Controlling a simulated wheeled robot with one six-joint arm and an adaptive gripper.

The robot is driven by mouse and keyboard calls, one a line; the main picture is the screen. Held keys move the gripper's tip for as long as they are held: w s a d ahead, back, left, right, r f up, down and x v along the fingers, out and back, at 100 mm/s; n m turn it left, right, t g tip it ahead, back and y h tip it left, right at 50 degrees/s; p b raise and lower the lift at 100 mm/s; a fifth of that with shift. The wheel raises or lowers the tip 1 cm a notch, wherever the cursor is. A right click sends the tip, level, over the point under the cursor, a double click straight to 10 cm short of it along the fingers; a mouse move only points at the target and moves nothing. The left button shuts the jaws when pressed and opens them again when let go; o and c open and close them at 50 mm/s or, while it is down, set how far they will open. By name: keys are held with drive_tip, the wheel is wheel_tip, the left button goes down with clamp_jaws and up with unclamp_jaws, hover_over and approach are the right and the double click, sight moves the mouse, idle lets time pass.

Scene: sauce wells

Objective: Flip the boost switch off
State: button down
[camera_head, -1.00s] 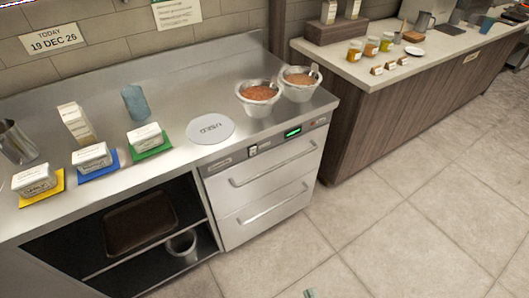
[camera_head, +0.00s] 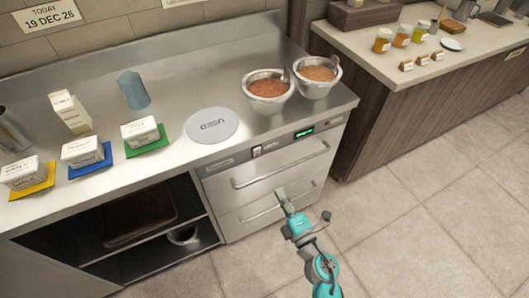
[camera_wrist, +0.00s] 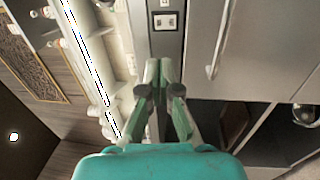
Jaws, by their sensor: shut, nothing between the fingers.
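The boost switch (camera_head: 257,151) is a small pale switch on the steel front panel above the drawers, left of a green-lit display (camera_head: 303,132). In the wrist view the switch (camera_wrist: 165,20) shows in a white plate near the top; its lettering is too small to read. My gripper (camera_head: 282,193) is shut and empty, in front of the drawers, below and apart from the switch. In the wrist view my gripper's fingertips (camera_wrist: 158,65) are together, below the switch in the picture.
Two drawers with bar handles (camera_head: 280,165) lie under the panel. Two sauce wells (camera_head: 268,88) stand on the counter above. A round lid marked USED (camera_head: 212,125) lies to their left. An open shelf (camera_head: 205,236) is at left; floor at right is clear.

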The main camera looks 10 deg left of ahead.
sight(257, 151)
drive_tip(key=shift+w, duration=0.15)
drive_tip(key=x, duration=1.4)
drive_tip(key=shift+w+a+r, duration=0.15)
drive_tip(key=shift+w, duration=0.05)
idle(0.3)
